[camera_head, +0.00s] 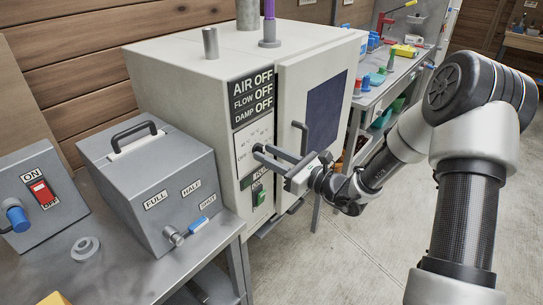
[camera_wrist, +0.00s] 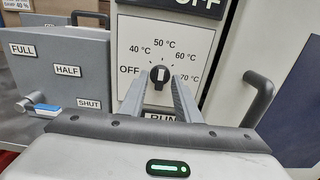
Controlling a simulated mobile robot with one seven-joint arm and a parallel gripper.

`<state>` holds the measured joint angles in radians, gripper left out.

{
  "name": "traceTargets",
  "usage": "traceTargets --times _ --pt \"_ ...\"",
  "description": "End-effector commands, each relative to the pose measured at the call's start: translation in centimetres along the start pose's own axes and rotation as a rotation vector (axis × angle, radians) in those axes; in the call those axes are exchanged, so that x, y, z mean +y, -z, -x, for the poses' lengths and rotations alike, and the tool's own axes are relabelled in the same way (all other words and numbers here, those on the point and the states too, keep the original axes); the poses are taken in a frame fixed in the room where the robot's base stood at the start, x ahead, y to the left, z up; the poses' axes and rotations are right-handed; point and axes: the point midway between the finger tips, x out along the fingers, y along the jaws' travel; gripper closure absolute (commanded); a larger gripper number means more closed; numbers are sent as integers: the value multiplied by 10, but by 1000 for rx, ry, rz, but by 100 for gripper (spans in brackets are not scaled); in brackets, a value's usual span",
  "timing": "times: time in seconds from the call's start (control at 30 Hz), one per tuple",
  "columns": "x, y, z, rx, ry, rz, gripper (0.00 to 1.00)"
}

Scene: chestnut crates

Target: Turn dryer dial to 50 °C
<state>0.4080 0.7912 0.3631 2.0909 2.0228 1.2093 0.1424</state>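The dryer dial (camera_wrist: 160,75) is a small round black knob with a pale upright bar, on a white plate. OFF is at its left, 40 °C at upper left, 50 °C above, 60 °C and 70 °C at right. The bar looks roughly upright, but its pointing end is too small to tell. My gripper (camera_wrist: 160,82) is open, its two grey fingers on either side of the dial with gaps showing; contact cannot be told. In the head view my gripper (camera_head: 257,153) reaches the front panel of the dryer (camera_head: 185,85) and hides the dial.
A dark door handle (camera_wrist: 258,100) stands out right of the dial. A grey box (camera_head: 155,180) with a blue-tipped lever (camera_head: 198,224) stands at left, and an ON switch box (camera_head: 40,192) farther left. A RUN label and green switch (camera_head: 258,195) sit below my gripper.

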Motion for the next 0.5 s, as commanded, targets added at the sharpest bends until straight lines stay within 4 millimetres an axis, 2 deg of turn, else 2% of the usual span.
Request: traceTargets --times 0.13,0.23,0.5 --pt "-1 0 7 1 1 1 70" --pt "-1 -1 22 1 3 0 70" --pt "-2 0 87 2 6 -1 70"
